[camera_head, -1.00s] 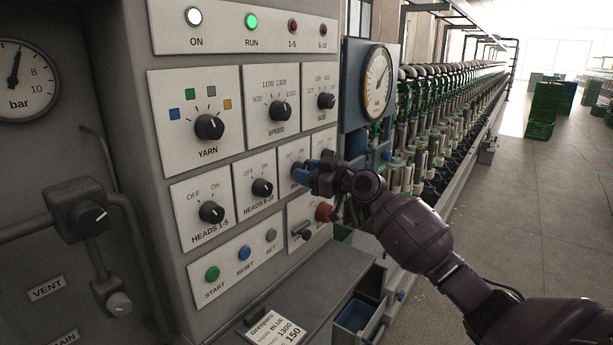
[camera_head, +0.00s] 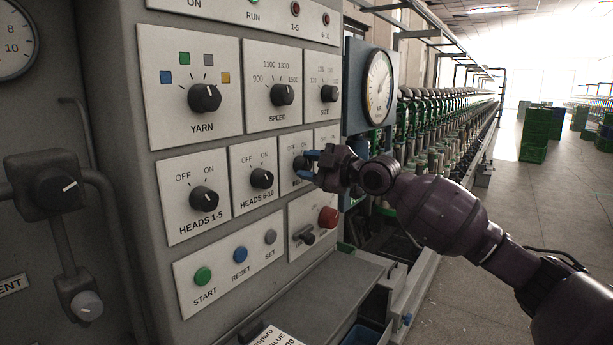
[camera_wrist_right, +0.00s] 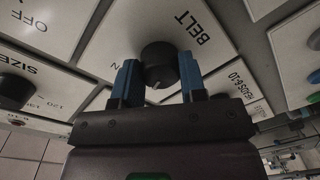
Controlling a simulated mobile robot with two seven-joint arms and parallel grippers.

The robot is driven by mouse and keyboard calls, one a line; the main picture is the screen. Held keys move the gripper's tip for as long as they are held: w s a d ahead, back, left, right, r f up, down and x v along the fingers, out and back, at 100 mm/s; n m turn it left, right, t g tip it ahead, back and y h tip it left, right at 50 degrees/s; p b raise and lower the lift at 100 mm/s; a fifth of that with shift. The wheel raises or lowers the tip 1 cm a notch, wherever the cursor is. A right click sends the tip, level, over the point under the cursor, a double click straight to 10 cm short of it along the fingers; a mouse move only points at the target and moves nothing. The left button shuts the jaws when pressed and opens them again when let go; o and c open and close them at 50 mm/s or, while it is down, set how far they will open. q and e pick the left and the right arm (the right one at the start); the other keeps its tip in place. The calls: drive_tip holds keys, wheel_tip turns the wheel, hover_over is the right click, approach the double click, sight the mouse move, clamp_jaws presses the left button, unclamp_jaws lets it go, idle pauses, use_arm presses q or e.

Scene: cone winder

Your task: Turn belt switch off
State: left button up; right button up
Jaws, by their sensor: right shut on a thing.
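The belt switch is a black round knob (camera_head: 300,163) on a white plate, to the right of the HEADS 6-10 switch. My right gripper (camera_head: 312,165) is at this knob, and its hand hides part of the plate. In the right wrist view the knob (camera_wrist_right: 159,58) sits between the two blue fingers (camera_wrist_right: 159,78), under the upside-down word BELT. The fingers are closed on its sides. A light mark shows at the knob's near edge. My left gripper is not in view.
The HEADS 6-10 knob (camera_head: 262,178) is close on the left, and the SIZE knob (camera_head: 329,93) is above. A red button (camera_head: 328,217) and a small lever (camera_head: 305,237) are just below. A pressure gauge (camera_head: 378,87) stands to the right.

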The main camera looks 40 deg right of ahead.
drive_tip(key=shift+f+n, duration=0.2)
drive_tip(key=shift+n, duration=0.5)
use_arm(q)
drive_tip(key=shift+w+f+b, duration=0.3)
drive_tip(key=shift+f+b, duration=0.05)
drive_tip(key=shift+b, duration=0.05)
use_arm(e)
drive_tip(key=shift+r+n, duration=0.1)
drive_tip(key=shift+n, duration=0.5)
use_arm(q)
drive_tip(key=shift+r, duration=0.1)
use_arm(e)
drive_tip(key=o, duration=0.6)
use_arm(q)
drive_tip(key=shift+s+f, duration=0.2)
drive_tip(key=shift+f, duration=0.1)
use_arm(e)
drive_tip(key=o, duration=0.3)
drive_tip(key=shift+r, duration=0.1)
